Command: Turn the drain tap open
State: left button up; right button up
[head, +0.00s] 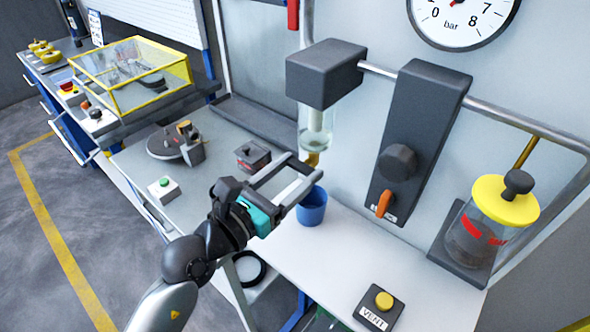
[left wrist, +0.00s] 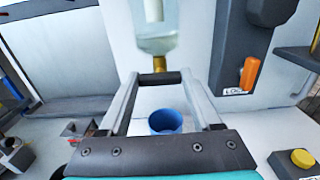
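The drain tap is the small brass piece (head: 313,159) under the clear filter bowl (head: 317,138) on the wall unit. In the left wrist view the tap (left wrist: 159,64) shows just beyond my fingertips, near the middle. My left gripper (head: 306,167) is in front of and slightly below the tap. Its fingertips meet in a dark bar (left wrist: 160,78) with nothing visible between them. I cannot tell whether they touch the tap. A blue cup (head: 312,207) stands on the bench below, partly behind the gripper. My right gripper is not in view.
Right of the tap are a dark panel with an orange lever (head: 384,203) and a yellow-lidded jar (head: 497,212). A VENT button box (head: 380,307) is at the front. A small dark box (head: 253,155) sits left of the gripper. The white bench between the cup and the VENT box is clear.

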pick_arm(q)
jog(key=c, duration=0.8)
jog(key=n+p, duration=0.3)
jog(key=shift+r, duration=0.15)
jog(key=shift+n+p, duration=1.8)
jog(key=shift+n, duration=0.2)
jog(key=o, duration=1.4)
